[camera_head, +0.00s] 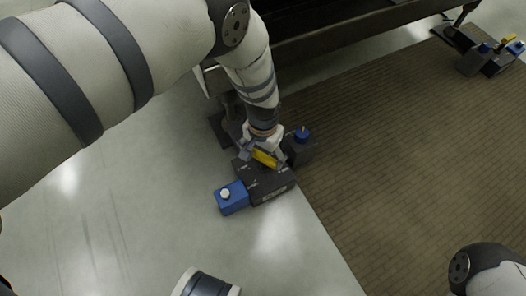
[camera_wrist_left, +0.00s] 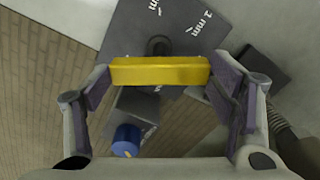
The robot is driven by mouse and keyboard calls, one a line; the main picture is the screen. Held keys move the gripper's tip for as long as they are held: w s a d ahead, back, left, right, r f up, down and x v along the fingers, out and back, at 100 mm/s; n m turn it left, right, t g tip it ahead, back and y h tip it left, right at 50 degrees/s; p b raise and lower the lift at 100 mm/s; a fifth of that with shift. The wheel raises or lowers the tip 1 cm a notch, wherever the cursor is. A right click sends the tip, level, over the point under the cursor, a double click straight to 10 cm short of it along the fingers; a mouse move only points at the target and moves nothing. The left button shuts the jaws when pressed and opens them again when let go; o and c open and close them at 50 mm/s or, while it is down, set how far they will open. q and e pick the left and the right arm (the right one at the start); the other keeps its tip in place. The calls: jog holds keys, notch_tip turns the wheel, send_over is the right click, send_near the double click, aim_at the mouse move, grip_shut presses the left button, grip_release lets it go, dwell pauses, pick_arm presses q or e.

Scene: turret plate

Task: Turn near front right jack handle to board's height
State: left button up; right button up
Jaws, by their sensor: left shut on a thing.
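The yellow jack handle (camera_head: 265,158) sits on top of a dark jack body (camera_head: 270,186) at the left edge of the brown floor area. My left gripper (camera_head: 262,150) comes down from above and is shut on the handle. In the left wrist view, the yellow handle (camera_wrist_left: 160,72) spans crosswise between the two fingers of my left gripper (camera_wrist_left: 162,78). The jack's dark top (camera_wrist_left: 160,28) below it carries white "1 mm" marks. My right gripper is not in view.
A blue box with a white knob (camera_head: 231,199) adjoins the jack. A blue knob (camera_head: 302,135) tops a dark block on its other side. A dark beam (camera_head: 340,33) runs behind. Another jack (camera_head: 476,62) stands at the far right. The patterned floor (camera_head: 400,150) between is clear.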

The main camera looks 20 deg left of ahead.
pick_arm(q)
jog(key=o, duration=1.1)
jog(key=shift+o, duration=0.2)
notch_tip(320, 180, up, 12)
